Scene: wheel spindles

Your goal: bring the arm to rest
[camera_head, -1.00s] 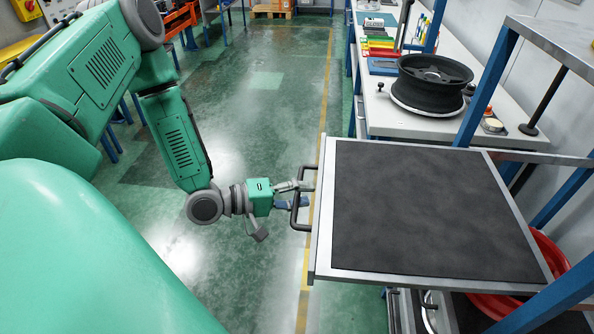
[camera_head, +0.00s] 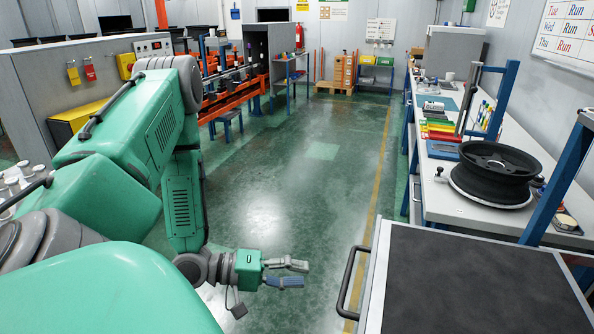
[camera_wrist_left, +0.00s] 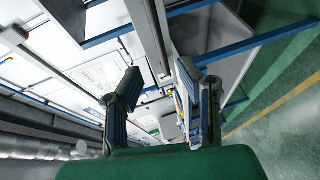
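My left arm comes in from the left in the head view, and its gripper (camera_head: 288,274) hangs over the green floor. The fingers are apart with nothing between them. The gripper is left of the black handle (camera_head: 347,284) of the drawer with the dark mat (camera_head: 470,285), with a gap between them. In the left wrist view the two fingers (camera_wrist_left: 160,95) also stand apart and empty. My right gripper is not seen in any view.
A black wheel (camera_head: 494,172) lies on the white workbench (camera_head: 470,210) at the right. A blue upright post (camera_head: 560,180) stands near the drawer. Orange racks (camera_head: 235,90) stand at the back left. The floor (camera_head: 300,190) in the middle is clear.

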